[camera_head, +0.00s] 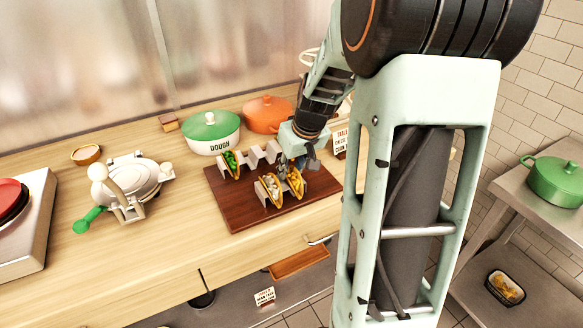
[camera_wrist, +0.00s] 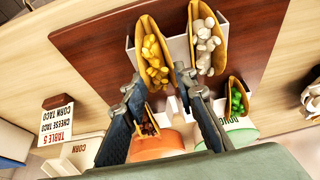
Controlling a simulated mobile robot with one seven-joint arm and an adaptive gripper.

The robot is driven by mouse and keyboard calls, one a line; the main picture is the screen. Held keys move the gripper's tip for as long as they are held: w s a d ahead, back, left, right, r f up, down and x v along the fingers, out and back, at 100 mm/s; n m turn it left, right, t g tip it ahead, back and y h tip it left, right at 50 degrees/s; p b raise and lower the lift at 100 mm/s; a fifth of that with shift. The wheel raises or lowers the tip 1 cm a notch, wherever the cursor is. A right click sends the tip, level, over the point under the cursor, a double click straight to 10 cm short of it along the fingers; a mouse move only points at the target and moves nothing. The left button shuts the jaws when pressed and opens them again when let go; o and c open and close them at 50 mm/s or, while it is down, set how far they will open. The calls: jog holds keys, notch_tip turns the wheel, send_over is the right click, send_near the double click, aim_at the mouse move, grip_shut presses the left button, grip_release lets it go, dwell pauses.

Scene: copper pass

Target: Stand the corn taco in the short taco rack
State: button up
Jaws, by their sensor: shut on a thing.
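The corn taco (camera_head: 297,182), a yellow shell with yellow kernels, is upright in the right-hand slot of the short taco rack (camera_head: 262,194). It also shows in the wrist view (camera_wrist: 154,58), where pale rack walls (camera_wrist: 129,58) stand on either side of it. My gripper (camera_head: 302,165) reaches down from behind and is shut on the near end of the corn taco, with one finger on each side in the wrist view (camera_wrist: 160,84). The fingers partly hide that end. A taco with white filling (camera_head: 272,186) stands in the slot to the left.
Behind is a longer rack (camera_head: 262,156) with a green-filled taco (camera_head: 231,162); a brown-filled taco (camera_wrist: 148,121) shows below my fingers. Both racks are on a dark board (camera_head: 228,200). Pots and an order sign (camera_head: 340,141) stand behind; a press (camera_head: 132,185) is left.

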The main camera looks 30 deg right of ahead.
jog(key=o, duration=1.2)
jog(key=shift+o, duration=0.2)
jog(key=v, duration=1.2)
jog(key=shift+r, duration=0.1)
